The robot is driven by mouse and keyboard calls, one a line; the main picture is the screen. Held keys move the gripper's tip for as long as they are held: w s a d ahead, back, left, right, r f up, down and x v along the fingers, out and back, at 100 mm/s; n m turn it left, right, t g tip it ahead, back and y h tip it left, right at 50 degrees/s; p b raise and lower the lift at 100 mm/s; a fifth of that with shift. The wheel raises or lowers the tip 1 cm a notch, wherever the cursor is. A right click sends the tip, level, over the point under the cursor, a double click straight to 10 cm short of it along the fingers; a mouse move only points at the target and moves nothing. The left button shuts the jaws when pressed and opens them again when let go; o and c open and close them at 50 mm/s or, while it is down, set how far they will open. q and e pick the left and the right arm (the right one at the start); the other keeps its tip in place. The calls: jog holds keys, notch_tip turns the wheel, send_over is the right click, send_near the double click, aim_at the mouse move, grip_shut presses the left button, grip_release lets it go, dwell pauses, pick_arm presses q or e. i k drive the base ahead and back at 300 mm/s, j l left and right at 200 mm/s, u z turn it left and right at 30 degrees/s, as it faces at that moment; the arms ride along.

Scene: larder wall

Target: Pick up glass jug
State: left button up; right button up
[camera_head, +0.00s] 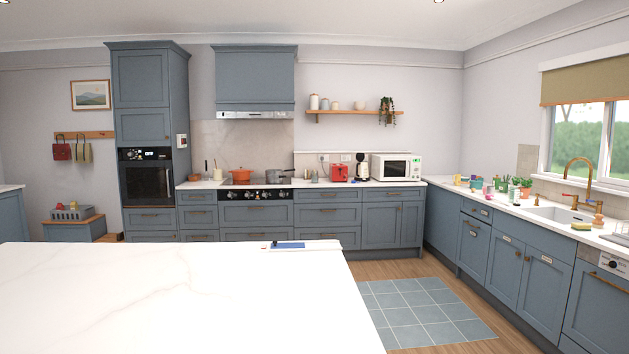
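I cannot make out a glass jug for certain in the head view. A small black and white appliance (362,167), which looks like a coffee maker, stands on the back counter between the red toaster and the microwave. It is too small to tell whether a jug sits in it. Several small items (478,184) crowd the right counter, too small to tell apart. Neither of my grippers is in view.
A white-topped island (170,300) fills the lower left, mostly bare, with a blue item (288,245) at its far edge. A red toaster (339,173), a microwave (396,167) and an orange pot (241,175) stand at the back. Open floor with a tiled mat (425,312) lies right of the island.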

aim_at(314, 174)
jog(key=i+l+z, duration=0.15)
jog(key=l, duration=0.25)
jog(key=l+z, duration=0.15)
jog(key=l, duration=0.3)
jog(key=i+l+z, duration=0.2)
jog(key=l, duration=0.15)
jog(key=i+l, duration=1.2)
jog(key=i, duration=0.2)
jog(key=i+j+u, duration=0.25)
jog(key=i+u, duration=0.15)
jog(key=i, duration=0.6)
jog(key=i+l+u, duration=0.1)
jog(key=i+u, duration=0.35)
jog(key=i, duration=4.4)
jog(key=i+l, duration=0.15)
jog(key=i, duration=0.5)
jog(key=i+l+u, duration=0.1)
jog(key=i, duration=0.55)
jog(key=i+l, duration=0.2)
jog(key=i, duration=0.4)
